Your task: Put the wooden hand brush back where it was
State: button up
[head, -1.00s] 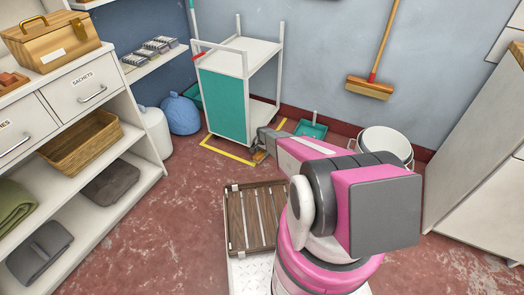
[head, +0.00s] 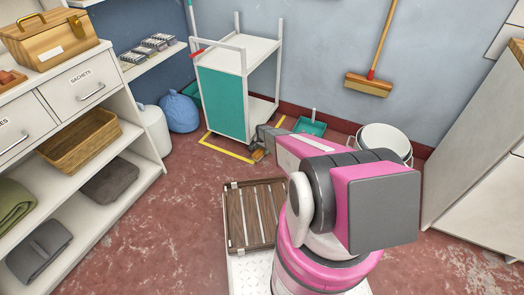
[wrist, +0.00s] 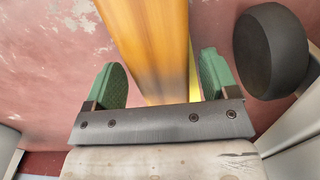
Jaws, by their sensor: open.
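The wooden hand brush (head: 258,155) is at floor level by the trolley's lower front corner, beside the yellow floor marking; my arm and gripper hide most of it in the head view. In the wrist view its orange-brown wood (wrist: 155,45) runs between my two green finger pads, with a visible gap at each side. My gripper (wrist: 162,84) is open around it. In the head view my gripper (head: 266,142) is low beside the trolley. Whether the brush rests fully on the floor cannot be told.
A white trolley with a teal panel (head: 222,103) stands close by; a black wheel (wrist: 272,52) is right of my fingers. Yellow tape (head: 226,152) marks the floor. A teal dustpan (head: 311,128) and white bucket (head: 385,142) are to the right. Open floor lies left.

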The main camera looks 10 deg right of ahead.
notch_tip(320, 180, up, 11)
jog(key=s+r+n, duration=0.8)
jog(key=s+r, duration=2.9)
jog(key=r, duration=0.4)
jog(key=shift+n, duration=0.4)
jog(key=shift+s, duration=0.1)
